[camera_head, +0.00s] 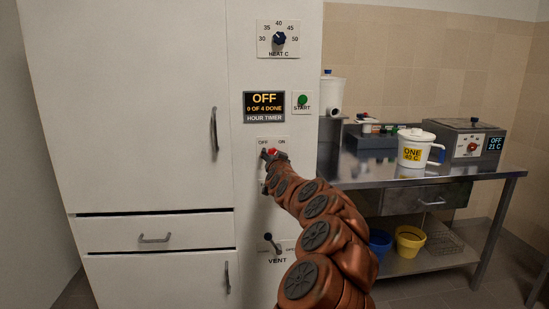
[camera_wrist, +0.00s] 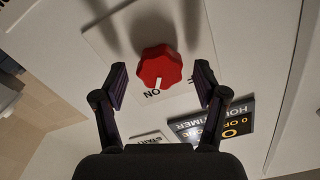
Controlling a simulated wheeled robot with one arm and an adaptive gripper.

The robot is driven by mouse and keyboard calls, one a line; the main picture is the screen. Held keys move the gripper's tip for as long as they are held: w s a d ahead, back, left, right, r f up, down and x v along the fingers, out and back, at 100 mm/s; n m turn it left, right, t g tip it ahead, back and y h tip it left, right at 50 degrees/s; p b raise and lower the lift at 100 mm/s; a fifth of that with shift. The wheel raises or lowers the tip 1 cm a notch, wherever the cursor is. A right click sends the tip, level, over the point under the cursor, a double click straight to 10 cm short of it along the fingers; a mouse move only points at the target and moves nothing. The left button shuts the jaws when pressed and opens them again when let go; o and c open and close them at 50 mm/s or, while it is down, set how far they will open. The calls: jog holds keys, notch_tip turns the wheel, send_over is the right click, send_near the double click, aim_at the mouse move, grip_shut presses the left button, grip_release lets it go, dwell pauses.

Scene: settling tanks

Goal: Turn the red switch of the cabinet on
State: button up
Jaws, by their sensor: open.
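The red switch (camera_wrist: 160,64) is a lobed knob on a pale plate of the white cabinet (camera_head: 130,110). In the wrist view, which is upside down, its white pointer is toward the ON lettering; the OFF lettering is partly hidden by a finger. In the head view only a little red of the switch (camera_head: 273,152) shows past my arm. My gripper (camera_wrist: 160,72) is open, with one finger on either side of the switch and a gap visible on both sides. The hour timer display (camera_head: 264,106) reads OFF and 0 of 4 done.
The VENT lever (camera_head: 269,241) is below, close to my arm. A steel bench (camera_head: 440,176) on the right bears a white jug (camera_head: 412,150) and a heater box (camera_head: 466,143).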

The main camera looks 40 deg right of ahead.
jog(key=shift+s, duration=0.1)
jog(key=v, duration=1.2)
dwell(0.4)
dwell(0.5)
